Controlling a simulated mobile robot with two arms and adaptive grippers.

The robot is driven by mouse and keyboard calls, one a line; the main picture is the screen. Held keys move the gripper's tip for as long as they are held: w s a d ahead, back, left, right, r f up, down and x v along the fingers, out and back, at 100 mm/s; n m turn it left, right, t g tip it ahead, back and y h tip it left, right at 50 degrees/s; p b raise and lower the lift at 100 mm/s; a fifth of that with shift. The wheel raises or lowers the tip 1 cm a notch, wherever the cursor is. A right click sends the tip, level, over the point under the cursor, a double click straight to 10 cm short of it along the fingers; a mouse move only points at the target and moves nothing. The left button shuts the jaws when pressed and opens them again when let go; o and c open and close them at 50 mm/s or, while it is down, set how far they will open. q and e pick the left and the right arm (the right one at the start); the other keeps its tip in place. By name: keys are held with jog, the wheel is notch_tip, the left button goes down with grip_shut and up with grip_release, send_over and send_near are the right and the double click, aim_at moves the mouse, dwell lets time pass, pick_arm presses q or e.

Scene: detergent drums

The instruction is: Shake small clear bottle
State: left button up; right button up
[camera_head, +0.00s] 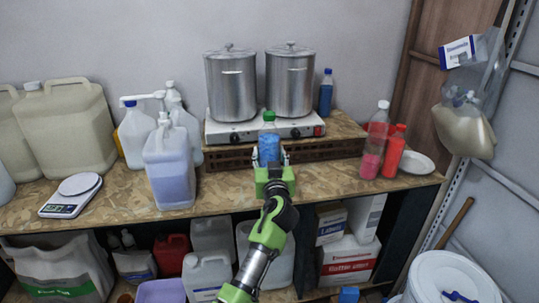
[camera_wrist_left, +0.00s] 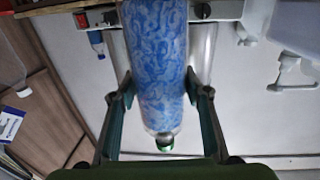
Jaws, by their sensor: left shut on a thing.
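A small clear bottle (camera_head: 269,148) with blue contents and a green cap stands out in front of the hot plate in the head view. My left gripper (camera_head: 271,162) is shut on it, with a finger on each side. In the left wrist view the bottle (camera_wrist_left: 158,65) fills the middle between the fingers of my left gripper (camera_wrist_left: 155,88), and its contents look mottled blue and white. That view appears upside down, with the green cap low in the picture. My right gripper is not in view.
Two steel pots (camera_head: 231,85) stand on a white hot plate (camera_head: 240,130) behind the bottle. A pump jug (camera_head: 170,170) of bluish liquid is to the left. A clear bottle with pink liquid (camera_head: 371,160) and a red bottle (camera_head: 394,152) are to the right, beside a white plate (camera_head: 416,164).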

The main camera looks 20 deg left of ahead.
aim_at(270, 132)
pick_arm(q)
notch_tip(270, 132, up, 8)
jog(key=p, duration=0.4)
jog(key=shift+r+p, duration=0.2)
jog(key=shift+p, duration=0.2)
notch_tip(270, 132, up, 7)
jog(key=shift+r, duration=0.2)
jog(key=f, duration=0.8)
jog(key=shift+s+d, duration=0.15)
jog(key=shift+d, duration=0.05)
notch_tip(270, 132, up, 7)
jog(key=shift+a, duration=0.15)
jog(key=shift+w+a+r, duration=0.1)
jog(key=shift+w+r, duration=0.05)
jog(key=shift+w, duration=0.05)
jog(key=shift+s+f, duration=0.2)
jog(key=shift+f, duration=3.25)
jog(key=shift+d+r, duration=0.1)
jog(key=shift+d, duration=0.1)
jog(key=shift+w+a, duration=0.15)
